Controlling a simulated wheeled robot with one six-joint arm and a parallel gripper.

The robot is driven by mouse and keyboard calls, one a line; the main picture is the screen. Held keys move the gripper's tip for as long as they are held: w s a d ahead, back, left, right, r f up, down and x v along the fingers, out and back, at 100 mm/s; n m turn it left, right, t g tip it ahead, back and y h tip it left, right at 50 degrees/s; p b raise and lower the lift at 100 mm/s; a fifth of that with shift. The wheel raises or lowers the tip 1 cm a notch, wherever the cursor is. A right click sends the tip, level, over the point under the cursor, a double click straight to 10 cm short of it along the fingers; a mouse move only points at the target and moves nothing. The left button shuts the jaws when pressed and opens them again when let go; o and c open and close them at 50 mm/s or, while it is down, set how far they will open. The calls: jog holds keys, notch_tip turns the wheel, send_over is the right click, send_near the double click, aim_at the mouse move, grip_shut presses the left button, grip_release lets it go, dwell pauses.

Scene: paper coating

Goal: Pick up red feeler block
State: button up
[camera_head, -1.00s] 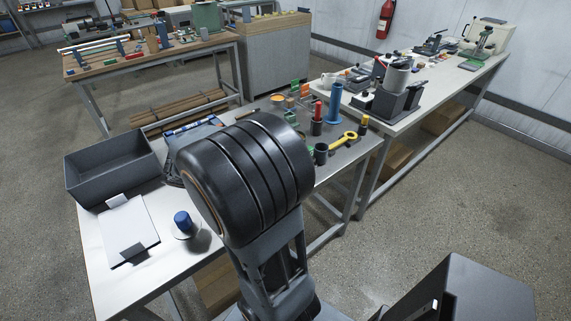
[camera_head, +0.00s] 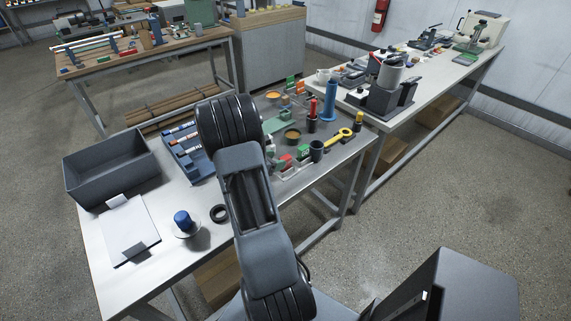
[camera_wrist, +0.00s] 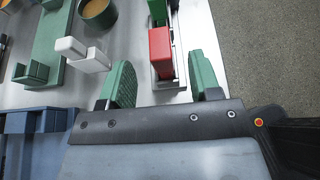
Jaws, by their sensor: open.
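The red feeler block (camera_wrist: 160,52) stands in a slim pale holder (camera_wrist: 168,82) in the wrist view, with a green block (camera_wrist: 157,10) beyond it in the same row. In the head view the red block (camera_head: 284,161) shows small on the table, just right of my arm. My gripper (camera_wrist: 161,64) is open and empty. Its two green fingers lie on either side of the red block's line, with the block between and slightly ahead of the tips. I cannot tell the height gap. The head view hides my gripper behind my arm.
A green stand with white parts (camera_wrist: 68,48) and a round cup (camera_wrist: 97,12) are left of the fingers. The table edge lies close to the right of the holder.

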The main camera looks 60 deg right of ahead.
aim_at(284, 158)
jog(key=shift+p+x, duration=0.85)
jog(key=shift+x, duration=2.05)
jog(key=shift+a+f, duration=0.1)
jog(key=shift+c, duration=0.3)
jog(key=c, duration=0.9)
jog(key=shift+c, duration=0.2)
